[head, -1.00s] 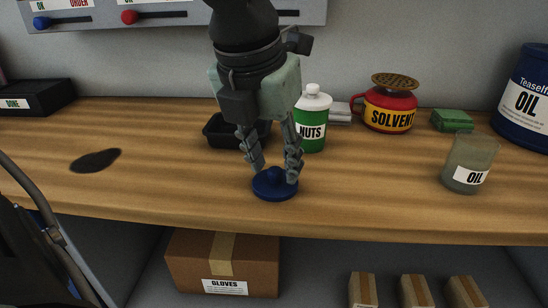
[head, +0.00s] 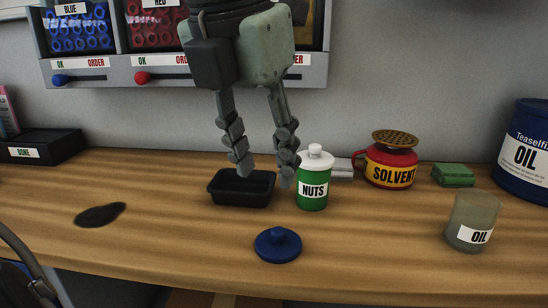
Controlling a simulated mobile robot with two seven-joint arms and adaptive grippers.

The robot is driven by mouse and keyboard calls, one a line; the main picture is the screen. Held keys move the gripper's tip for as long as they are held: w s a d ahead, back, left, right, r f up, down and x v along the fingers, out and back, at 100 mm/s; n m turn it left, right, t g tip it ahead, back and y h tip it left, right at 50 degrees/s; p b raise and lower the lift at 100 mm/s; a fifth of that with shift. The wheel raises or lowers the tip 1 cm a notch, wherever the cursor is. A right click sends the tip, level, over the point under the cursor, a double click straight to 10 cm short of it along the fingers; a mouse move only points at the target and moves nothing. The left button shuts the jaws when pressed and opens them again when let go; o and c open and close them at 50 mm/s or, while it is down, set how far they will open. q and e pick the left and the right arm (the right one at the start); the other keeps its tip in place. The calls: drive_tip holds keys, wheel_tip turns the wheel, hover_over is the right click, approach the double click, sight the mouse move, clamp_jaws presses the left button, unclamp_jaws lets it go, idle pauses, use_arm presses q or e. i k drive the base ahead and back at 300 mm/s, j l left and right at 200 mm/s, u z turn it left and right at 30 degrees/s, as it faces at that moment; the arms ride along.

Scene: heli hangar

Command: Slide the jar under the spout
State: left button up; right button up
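A cloudy glass jar (head: 472,222) with an OIL label stands upright and open at the right of the wooden bench. A large blue OIL drum (head: 527,155) stands behind it at the right edge; no spout shows on its visible part. A round blue lid (head: 278,246) with a knob lies in the front middle of the bench, well left of the jar. My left gripper (head: 265,176) is open and empty, fingers pointing down, behind and above the lid. Its fingers overlap the black tray and the NUTS bottle in the picture. My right gripper is not in view.
A black tray (head: 241,203), a green NUTS bottle (head: 313,195), a red SOLVENT can (head: 391,172) and a green sponge-like block (head: 453,175) stand along the back. A dark stain (head: 101,214) lies left. The bench between lid and jar is clear.

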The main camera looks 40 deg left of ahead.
sight(474, 213)
drive_tip(key=k, duration=0.5)
drive_tip(key=k+l, duration=0.3)
drive_tip(key=k, duration=0.15)
drive_tip(key=i+j, duration=0.3)
drive_tip(key=i, duration=0.15)
